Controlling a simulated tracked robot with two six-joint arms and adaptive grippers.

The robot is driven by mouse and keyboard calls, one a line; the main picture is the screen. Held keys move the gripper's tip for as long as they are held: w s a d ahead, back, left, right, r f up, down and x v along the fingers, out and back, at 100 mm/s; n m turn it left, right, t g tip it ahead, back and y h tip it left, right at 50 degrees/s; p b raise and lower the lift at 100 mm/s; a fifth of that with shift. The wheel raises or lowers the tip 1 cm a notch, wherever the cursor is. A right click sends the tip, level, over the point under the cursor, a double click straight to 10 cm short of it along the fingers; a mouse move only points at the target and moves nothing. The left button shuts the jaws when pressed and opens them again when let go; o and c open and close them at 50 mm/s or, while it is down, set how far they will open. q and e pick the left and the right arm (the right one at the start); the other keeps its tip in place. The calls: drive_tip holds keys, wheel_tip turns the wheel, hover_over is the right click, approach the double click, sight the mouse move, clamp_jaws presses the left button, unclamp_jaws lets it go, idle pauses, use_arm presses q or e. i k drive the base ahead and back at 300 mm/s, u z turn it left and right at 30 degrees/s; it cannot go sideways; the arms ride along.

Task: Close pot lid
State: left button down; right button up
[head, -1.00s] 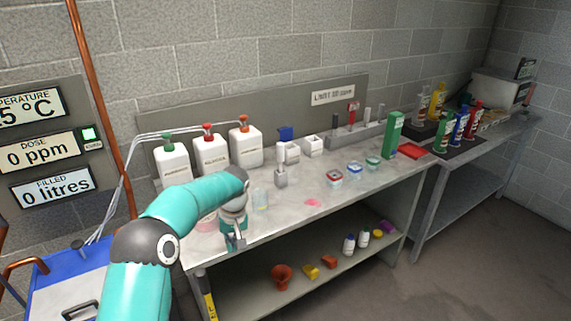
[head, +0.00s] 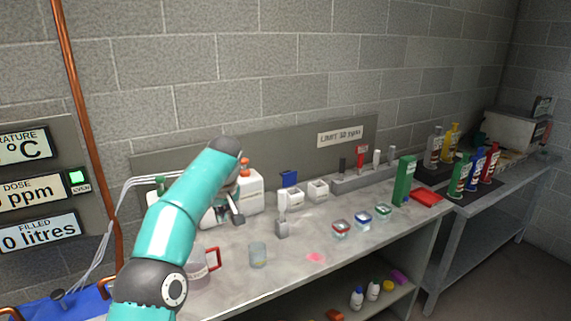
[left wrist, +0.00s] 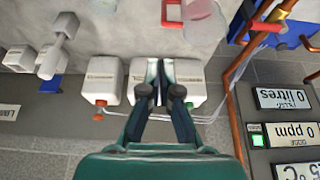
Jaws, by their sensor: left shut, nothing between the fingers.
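A small white pot (head: 290,199) stands on the bench with a blue lid (head: 289,178) upright at its back, so the pot looks open. In the left wrist view the white pot (left wrist: 48,60) and its blue lid (left wrist: 48,86) show at the left. A second small white pot (head: 318,191) stands to its right. My left gripper (head: 238,217) is in front of the white jugs, left of the pots and apart from them. In the left wrist view my left gripper (left wrist: 160,62) is shut and empty, in front of the jugs. My right gripper is not in view.
White jugs with coloured caps (head: 249,192) stand at the back left, partly hidden by my arm. A grey-handled tool (head: 281,226) stands just in front of the pot. A clear beaker (head: 258,255) and a red-handled jug (head: 200,269) stand at the front left.

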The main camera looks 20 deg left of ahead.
sight(289, 177)
drive_tip(key=z, duration=0.05)
drive_tip(key=i, duration=1.65)
